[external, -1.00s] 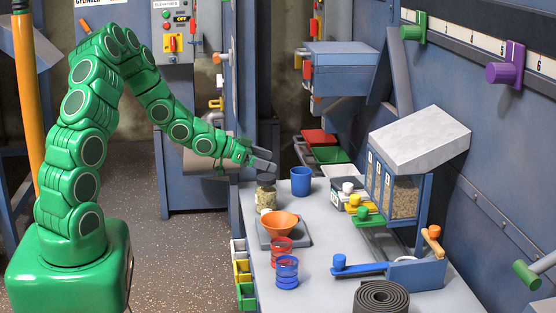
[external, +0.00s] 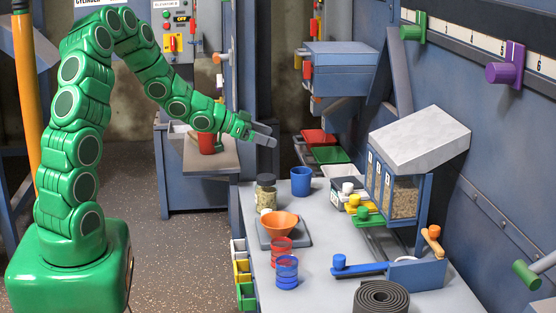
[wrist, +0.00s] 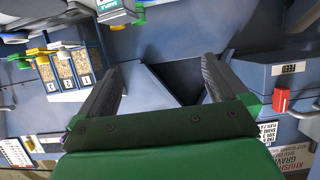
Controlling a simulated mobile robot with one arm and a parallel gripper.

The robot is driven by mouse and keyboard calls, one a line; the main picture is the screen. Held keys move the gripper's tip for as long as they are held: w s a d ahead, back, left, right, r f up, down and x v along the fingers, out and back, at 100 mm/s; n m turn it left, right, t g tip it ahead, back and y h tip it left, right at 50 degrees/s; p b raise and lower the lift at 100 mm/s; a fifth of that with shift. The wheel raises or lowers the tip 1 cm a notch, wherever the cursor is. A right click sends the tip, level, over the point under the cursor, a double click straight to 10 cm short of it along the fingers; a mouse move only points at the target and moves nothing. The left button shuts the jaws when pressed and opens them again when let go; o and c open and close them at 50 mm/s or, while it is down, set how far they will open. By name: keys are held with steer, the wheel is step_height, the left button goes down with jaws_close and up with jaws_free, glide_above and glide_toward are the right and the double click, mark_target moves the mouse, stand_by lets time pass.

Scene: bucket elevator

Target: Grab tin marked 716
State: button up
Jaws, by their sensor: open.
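No tin with a readable 716 shows in either view. A jar with a dark lid and pale greenish contents (external: 266,192) stands upright at the far left end of the grey workbench (external: 335,215); no marking on it can be read. My gripper (external: 266,135) is in the air above and behind the jar in the picture, clear of it. In the wrist view my gripper (wrist: 162,75) has its two fingers wide apart with nothing between them. The jar is not visible in the wrist view.
A blue cup (external: 301,181), an orange funnel (external: 281,224), red (external: 281,250) and blue (external: 287,272) ringed containers and a rolled dark mat (external: 381,297) stand on the bench. A hopper (external: 418,145) rises at right. A red cup (external: 207,143) sits on a side shelf behind my arm.

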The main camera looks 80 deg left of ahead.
steer(key=w+d+n+y, duration=0.1)
steer(key=w+d, duration=0.3)
steer(key=w, duration=0.6)
steer(key=n+g+y, duration=0.1)
glide_above(335, 184)
step_height(335, 184, down, 4)
steer(key=shift+s+d+f, duration=0.1)
steer(key=shift+s+f, duration=0.05)
steer(key=shift+f, duration=1.9)
steer(key=shift+s+f, duration=0.1)
steer(key=shift+f, duration=1.95)
steer(key=shift+x, duration=2.45)
steer(key=c, duration=1)
